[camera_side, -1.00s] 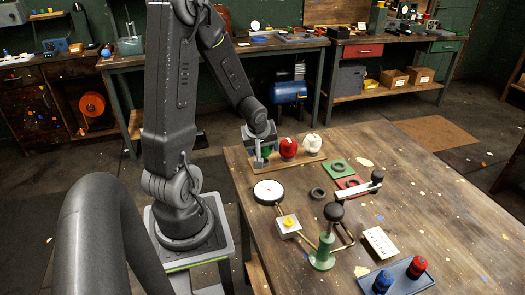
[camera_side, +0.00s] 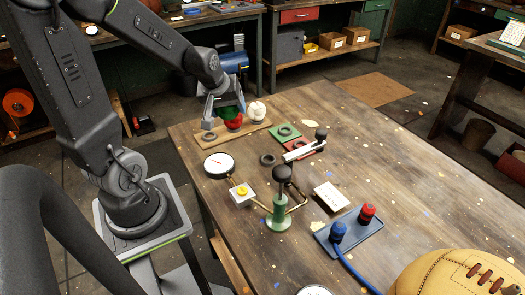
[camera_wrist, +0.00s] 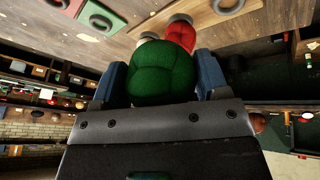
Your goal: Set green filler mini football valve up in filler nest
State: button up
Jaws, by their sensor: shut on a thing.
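My gripper (camera_side: 222,108) is shut on the green ball (camera_side: 230,111), a little above the left end of a wooden rack (camera_side: 204,141). The green ball fills the space between the blue fingers in the wrist view (camera_wrist: 165,75). Its valve cannot be made out. The red ball (camera_side: 234,124) and the white ball (camera_side: 257,111) sit on the rack. A dark ring (camera_side: 267,159) lies on the table near a green pump stand (camera_side: 278,213) with a black knob; I cannot tell for certain which piece is the filler nest.
A green pad (camera_side: 284,132) and a red pad (camera_side: 296,146) carry dark rings, with a lever beside them.

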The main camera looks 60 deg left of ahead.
send_over(270, 155)
jog(key=s, duration=0.1)
jog(key=f, duration=0.6)
jog(key=shift+s+d+f, duration=0.15)
jog(key=shift+d+f, duration=0.2)
jog(key=shift+d, duration=0.05)
jog(key=shift+f, duration=2.05)
jog(key=shift+f, duration=0.1)
jog(key=o, duration=1)
jog(key=shift+c, duration=0.2)
